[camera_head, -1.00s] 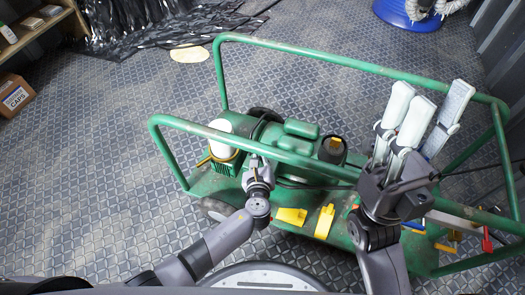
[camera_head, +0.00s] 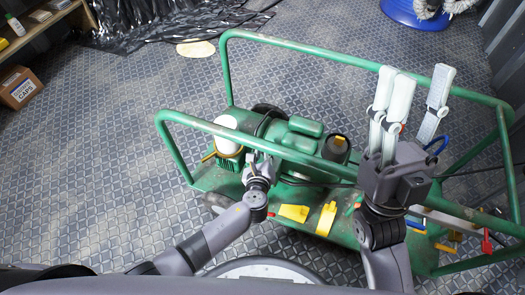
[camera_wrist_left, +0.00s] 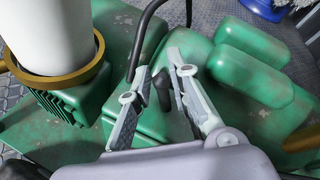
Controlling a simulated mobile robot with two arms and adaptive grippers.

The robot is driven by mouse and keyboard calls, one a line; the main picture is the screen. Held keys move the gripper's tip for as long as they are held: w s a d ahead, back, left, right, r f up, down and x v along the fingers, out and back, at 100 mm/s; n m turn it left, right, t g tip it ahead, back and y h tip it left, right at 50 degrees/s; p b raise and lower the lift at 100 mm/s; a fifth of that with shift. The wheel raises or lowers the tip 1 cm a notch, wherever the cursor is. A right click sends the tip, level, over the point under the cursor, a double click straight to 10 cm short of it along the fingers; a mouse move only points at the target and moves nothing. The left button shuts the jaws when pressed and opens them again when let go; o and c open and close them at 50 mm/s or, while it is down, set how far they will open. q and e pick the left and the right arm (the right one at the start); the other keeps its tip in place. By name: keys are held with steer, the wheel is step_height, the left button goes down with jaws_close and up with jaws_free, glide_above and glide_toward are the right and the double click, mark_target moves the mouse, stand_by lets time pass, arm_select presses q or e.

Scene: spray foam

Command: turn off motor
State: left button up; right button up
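The green motor unit (camera_head: 302,127) sits inside a green tubular frame cart in the head view. My left gripper (camera_head: 257,160) is over the motor's near-left side. In the left wrist view the left gripper (camera_wrist_left: 164,72) has its two fingers apart, with a dark knob or lever (camera_wrist_left: 163,90) showing between and beyond the tips. I cannot tell whether the fingers touch it. A black cable or hose (camera_wrist_left: 146,35) curves down close to the left finger. My right gripper (camera_head: 412,95) is raised over the cart's right part, its pale fingers spread and empty.
The cart's green rails (camera_head: 300,55) surround the motor. A white cylinder with a yellow ring (camera_head: 227,135) stands left of it. Yellow tags (camera_head: 326,218), a yellow handle (camera_head: 294,213) and a red valve handle (camera_head: 487,243) are at the near side.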

arm_select(q)
steer(key=shift+o, duration=1.2)
steer(key=shift+r, duration=0.1)
steer(key=v, duration=1.2)
